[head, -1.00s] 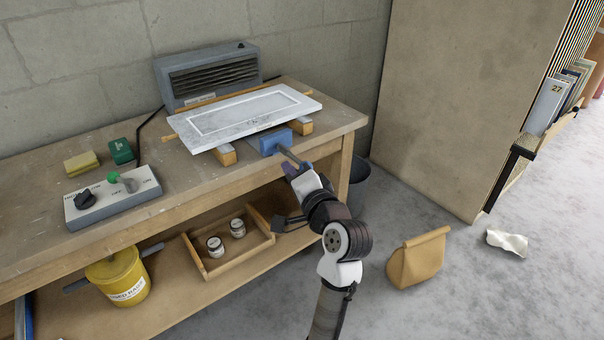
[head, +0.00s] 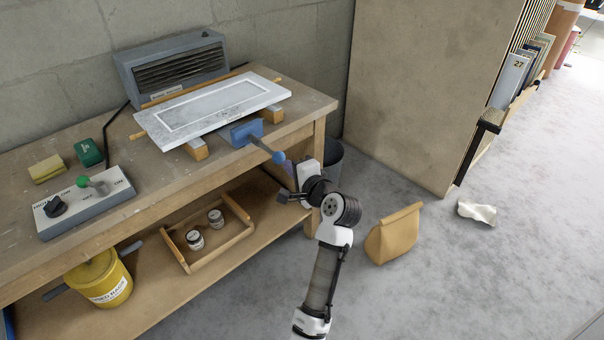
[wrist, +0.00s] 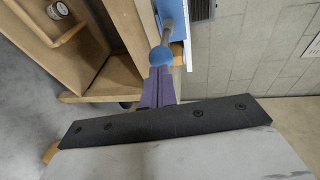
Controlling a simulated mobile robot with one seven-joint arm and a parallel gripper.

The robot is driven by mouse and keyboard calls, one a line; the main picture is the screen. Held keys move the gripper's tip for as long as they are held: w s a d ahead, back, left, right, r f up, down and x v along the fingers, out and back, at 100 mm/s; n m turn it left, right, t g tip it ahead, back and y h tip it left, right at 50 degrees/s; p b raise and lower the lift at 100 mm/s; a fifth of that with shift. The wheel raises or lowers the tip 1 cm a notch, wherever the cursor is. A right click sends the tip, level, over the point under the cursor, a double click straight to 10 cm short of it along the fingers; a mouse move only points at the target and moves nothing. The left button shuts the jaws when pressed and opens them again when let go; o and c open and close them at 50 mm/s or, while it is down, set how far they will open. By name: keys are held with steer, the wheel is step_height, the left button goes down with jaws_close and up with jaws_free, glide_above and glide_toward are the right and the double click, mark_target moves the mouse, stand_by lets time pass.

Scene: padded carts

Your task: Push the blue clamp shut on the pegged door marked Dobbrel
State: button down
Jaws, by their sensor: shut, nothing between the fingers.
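The blue clamp (head: 241,134) sits at the bench's front edge, against the near side of the white panelled door (head: 205,108). No name is readable on the door. The clamp's grey rod sticks out toward the front right and ends in a round blue knob (head: 278,157). The rod and knob also show in the wrist view (wrist: 161,57). My gripper (head: 290,167) is just in front of the knob, with its purple fingers (wrist: 158,83) shut and empty. The fingertips line up with the knob; I cannot tell whether they touch it.
The door rests on wooden supports on the bench (head: 325,103). A heater (head: 172,70) and a switch box (head: 85,205) stand on the bench. A tray with jars (head: 207,258) and a yellow bucket (head: 105,280) are below. A paper bag (head: 393,235) stands on the floor.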

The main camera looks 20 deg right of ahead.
mark_target(266, 149)
steer(key=shift+x, duration=0.95)
steer(key=w+a, duration=0.1)
steer(key=w, duration=0.3)
steer(key=w+a+p, duration=0.1)
steer(key=w, duration=0.2)
steer(key=shift+a, duration=0.3)
steer(key=shift+s+r, duration=0.1)
